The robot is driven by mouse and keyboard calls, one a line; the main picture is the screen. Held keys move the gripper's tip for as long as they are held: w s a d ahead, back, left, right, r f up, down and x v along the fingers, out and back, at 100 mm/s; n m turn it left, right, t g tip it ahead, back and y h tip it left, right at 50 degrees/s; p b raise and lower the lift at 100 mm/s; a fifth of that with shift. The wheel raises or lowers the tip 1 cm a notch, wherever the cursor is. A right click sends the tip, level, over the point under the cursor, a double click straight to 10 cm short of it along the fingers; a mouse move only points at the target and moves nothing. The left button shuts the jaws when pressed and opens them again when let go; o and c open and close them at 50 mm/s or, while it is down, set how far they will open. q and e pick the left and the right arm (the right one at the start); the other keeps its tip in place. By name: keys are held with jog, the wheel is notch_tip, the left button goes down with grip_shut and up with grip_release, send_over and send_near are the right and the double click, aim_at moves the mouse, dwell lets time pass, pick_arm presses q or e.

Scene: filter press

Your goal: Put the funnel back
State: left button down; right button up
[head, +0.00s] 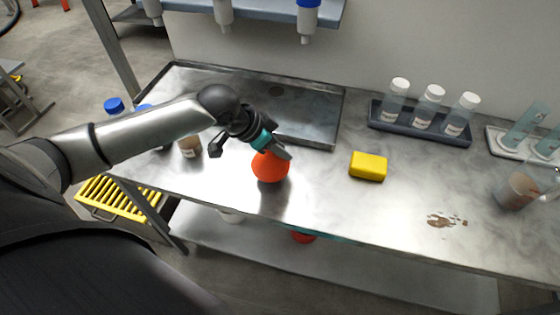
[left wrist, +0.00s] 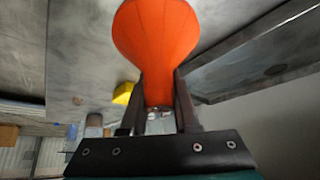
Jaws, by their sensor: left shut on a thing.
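The funnel (head: 269,167) is orange-red with a wide rounded end and a narrower stem. My left gripper (head: 281,150) is shut on it, over the front part of the steel bench. In the left wrist view the funnel (left wrist: 157,38) points away from me, and its narrow stem sits between the two fingers of the left gripper (left wrist: 160,105). I cannot tell whether its lower end touches the bench or hangs just above it. My right gripper is not in view. No holder for the funnel can be clearly made out.
The steel bench (head: 315,185) carries a sunken tray (head: 310,120) at the back left, a yellow sponge (head: 368,166), a rack of capped bottles (head: 420,125), a brown spill (head: 446,220) and a beaker (head: 517,190). A shelf (head: 260,8) overhangs the back.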

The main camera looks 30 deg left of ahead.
aim_at(280, 160)
pick_arm(q)
notch_tip(280, 160, down, 4)
jog(key=shift+f+b, duration=0.25)
jog(key=shift+b, duration=0.3)
jog(key=shift+r, duration=0.1)
jog(key=c, duration=0.7)
grip_release()
jog(key=shift+o, duration=0.2)
jog(key=shift+r, duration=0.1)
jog(key=p+v, duration=0.3)
jog(key=v, duration=0.8)
jog(key=shift+s+a+r, duration=0.1)
jog(key=shift+s+r, duration=0.15)
jog(key=shift+r, duration=0.05)
